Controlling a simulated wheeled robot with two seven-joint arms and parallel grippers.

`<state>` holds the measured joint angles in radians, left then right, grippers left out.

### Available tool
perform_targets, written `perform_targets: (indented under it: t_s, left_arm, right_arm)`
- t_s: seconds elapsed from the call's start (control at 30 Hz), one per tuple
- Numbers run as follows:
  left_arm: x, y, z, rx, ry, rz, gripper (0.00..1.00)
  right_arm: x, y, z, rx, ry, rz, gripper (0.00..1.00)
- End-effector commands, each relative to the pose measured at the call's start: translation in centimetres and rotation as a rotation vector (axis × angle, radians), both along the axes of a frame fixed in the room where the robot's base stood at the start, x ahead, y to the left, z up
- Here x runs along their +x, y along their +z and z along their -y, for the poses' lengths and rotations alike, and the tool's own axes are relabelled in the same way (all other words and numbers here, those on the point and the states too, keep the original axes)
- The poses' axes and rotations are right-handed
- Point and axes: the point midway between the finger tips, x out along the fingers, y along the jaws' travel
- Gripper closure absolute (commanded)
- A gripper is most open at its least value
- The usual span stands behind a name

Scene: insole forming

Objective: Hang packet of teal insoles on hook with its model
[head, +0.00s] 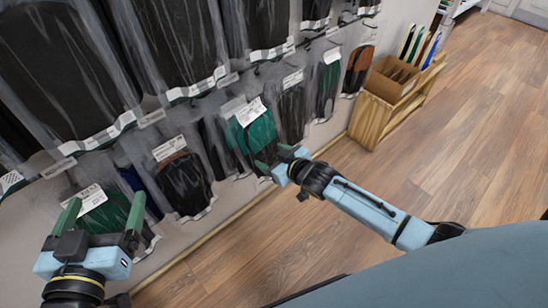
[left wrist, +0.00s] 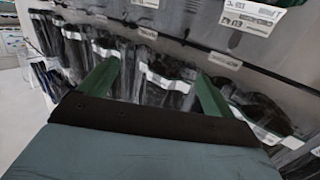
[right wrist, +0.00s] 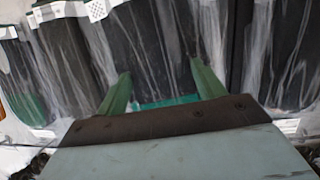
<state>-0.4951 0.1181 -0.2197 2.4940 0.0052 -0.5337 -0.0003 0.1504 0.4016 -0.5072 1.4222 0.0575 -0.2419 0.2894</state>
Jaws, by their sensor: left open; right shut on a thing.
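My right gripper (head: 274,158) is shut on the lower end of a clear packet of teal insoles (head: 258,130), which is in front of the rack with its white header card at the top. In the right wrist view, a teal strip (right wrist: 165,102) shows between the fingers. I cannot tell whether this packet's header is on a hook. My left gripper (head: 104,210) is open, with its fingers either side of another green packet (head: 112,214) at the lower left. A further packet with green insoles (head: 328,85) hangs to the right.
Packets of black insoles (head: 185,185) hang in rows on the wall rack around both grippers. A packet with brown insoles (head: 358,66) hangs at the rack's right end. A wooden crate (head: 372,122) with a cardboard box stands on the floor there. The wood floor at right is clear.

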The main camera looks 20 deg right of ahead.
Motion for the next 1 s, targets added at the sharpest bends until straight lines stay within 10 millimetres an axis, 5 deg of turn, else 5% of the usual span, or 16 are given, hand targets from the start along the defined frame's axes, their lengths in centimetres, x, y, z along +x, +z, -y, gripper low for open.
perform_targets:
  t_s: [1.0]
  left_arm:
    - [-0.2, 4.7, 1.0, -0.089, -0.021, 0.289, 0.10]
  right_arm:
    - [1.5, -0.1, -0.6, 0.001, 0.001, 0.002, 0.56]
